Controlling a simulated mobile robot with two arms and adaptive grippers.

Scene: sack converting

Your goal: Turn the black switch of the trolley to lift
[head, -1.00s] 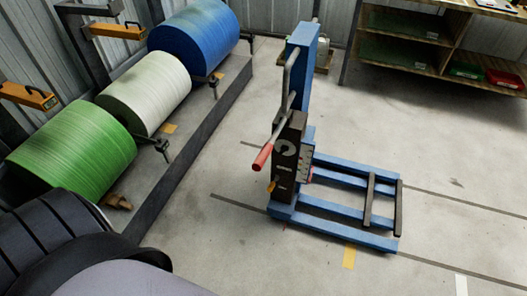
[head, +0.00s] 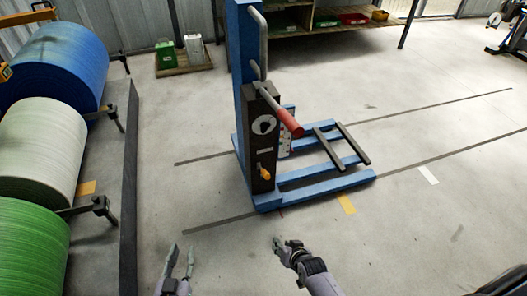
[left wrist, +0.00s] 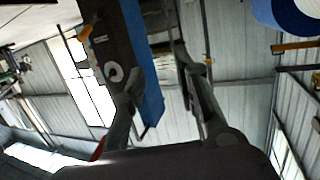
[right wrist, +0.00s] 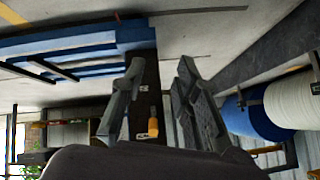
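The blue trolley (head: 241,60) stands upright ahead of me in the head view, with a dark control box (head: 262,150) on its mast. The black switch (head: 264,125) sits on a round white dial on the box face; I cannot read its setting. The dial (left wrist: 115,73) also shows in the left wrist view, near a finger. My left gripper (head: 181,250) is open and empty, low and left of the trolley. My right gripper (head: 286,243) is open and empty, below and in front of the box. Both are apart from the switch.
A red-ended lever (head: 290,121) sticks out beside the dial, and a yellow-orange handle (head: 264,170) sits below it. Blue (head: 55,60), white (head: 40,150) and green (head: 30,245) rolls line the left. Shelves (head: 335,15) stand behind.

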